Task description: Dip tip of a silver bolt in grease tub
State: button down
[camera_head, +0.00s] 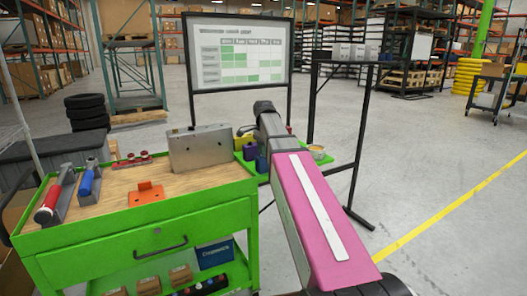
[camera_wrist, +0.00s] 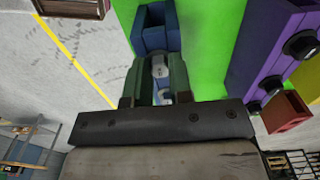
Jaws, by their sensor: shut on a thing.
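In the wrist view my gripper (camera_wrist: 159,72) is shut on a silver bolt (camera_wrist: 160,68), whose rounded end shows between the green fingers. A blue bin (camera_wrist: 155,38) lies just beyond the fingertips; I cannot tell whether the bolt is clear of it. In the head view my arm hides the gripper and the bolt. A small round tub (camera_head: 317,152) with a pale rim, likely the grease tub, stands on the green side shelf, right of my arm. The tub does not show clearly in the wrist view.
A purple bin (camera_wrist: 262,50) with dark round parts and a red bin (camera_wrist: 287,112) lie right of the fingers. The green cart (camera_head: 150,232) carries a metal box (camera_head: 200,149), an orange bracket (camera_head: 146,194) and tools. A black stand (camera_head: 352,150) rises behind the tub.

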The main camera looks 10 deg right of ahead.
jog(key=shift+r, duration=3.5)
jog(key=shift+f, duration=0.1)
